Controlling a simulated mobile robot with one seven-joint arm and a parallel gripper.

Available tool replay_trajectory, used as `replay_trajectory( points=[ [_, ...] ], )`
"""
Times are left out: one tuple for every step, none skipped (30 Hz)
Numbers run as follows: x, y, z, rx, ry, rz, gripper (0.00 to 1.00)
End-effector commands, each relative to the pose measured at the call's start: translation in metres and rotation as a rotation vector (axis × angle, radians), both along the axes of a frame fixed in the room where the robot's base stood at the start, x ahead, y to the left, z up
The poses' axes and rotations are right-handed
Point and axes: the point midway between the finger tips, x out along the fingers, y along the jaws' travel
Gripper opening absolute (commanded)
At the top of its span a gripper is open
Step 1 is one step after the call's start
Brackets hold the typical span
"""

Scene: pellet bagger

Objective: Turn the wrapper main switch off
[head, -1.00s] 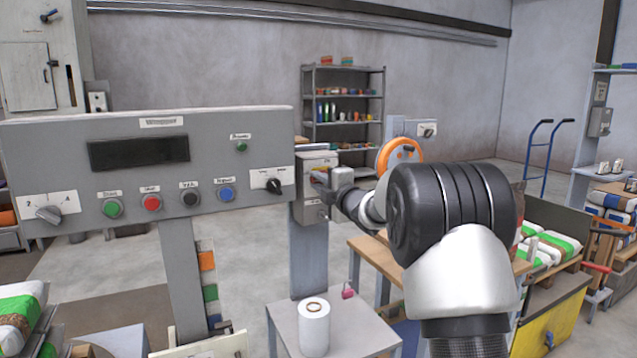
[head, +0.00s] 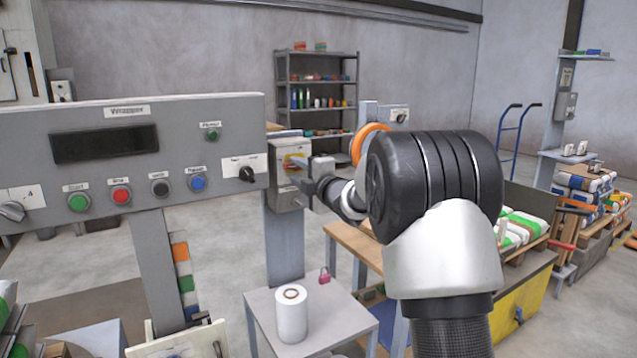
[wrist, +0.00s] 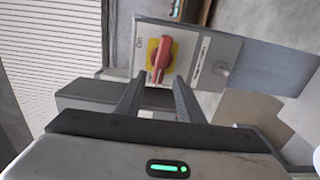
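The wrapper main switch (wrist: 161,58) is a red rotary handle on a yellow plate, on a grey box. In the wrist view the handle stands nearly along the finger direction, slightly tilted, near an "ON" mark. In the head view the switch box (head: 288,201) is on a post right of the wrapper panel, with the yellow plate partly hidden by my gripper (head: 303,172). In the wrist view my gripper (wrist: 156,82) is open, its fingertips either side of the handle's lower end. I cannot tell whether they touch it.
The wrapper panel (head: 130,180) with its buttons is close on the left. A small table (head: 259,309) with a white roll (head: 291,315) and a pink padlock (head: 324,275) stands below. A wooden bench (head: 345,233) and an orange wheel (head: 367,140) are behind my arm.

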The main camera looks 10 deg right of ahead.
Motion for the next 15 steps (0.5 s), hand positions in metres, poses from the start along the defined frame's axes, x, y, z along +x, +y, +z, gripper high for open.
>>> replay_trajectory(
  points=[
    [-0.012, -0.005, 0.002, 0.000, 0.001, -0.003, 0.34],
    [-0.020, -0.008, 0.002, 0.000, 0.000, -0.003, 0.34],
    [-0.029, -0.010, 0.002, 0.001, 0.000, -0.003, 0.34],
    [-0.036, -0.013, 0.002, 0.000, 0.001, -0.003, 0.34],
    [-0.044, -0.015, 0.002, 0.000, 0.000, -0.003, 0.34],
    [-0.053, -0.018, 0.002, 0.000, 0.001, -0.003, 0.34],
    [-0.060, -0.021, 0.002, 0.000, 0.000, -0.003, 0.34],
    [-0.067, -0.023, 0.002, -0.001, 0.000, -0.004, 0.34],
    [-0.076, -0.026, 0.002, -0.001, 0.000, -0.004, 0.34],
    [-0.083, -0.028, 0.002, 0.000, 0.001, -0.003, 0.34],
    [-0.090, -0.030, 0.002, -0.001, 0.001, -0.004, 0.34],
    [-0.097, -0.033, 0.002, -0.001, 0.001, -0.004, 0.34],
    [-0.103, -0.035, 0.002, -0.001, 0.000, -0.004, 0.34],
    [-0.108, -0.037, 0.001, -0.001, 0.001, -0.005, 0.34],
    [-0.114, -0.039, 0.001, -0.001, 0.001, -0.004, 0.34]
  ],
)
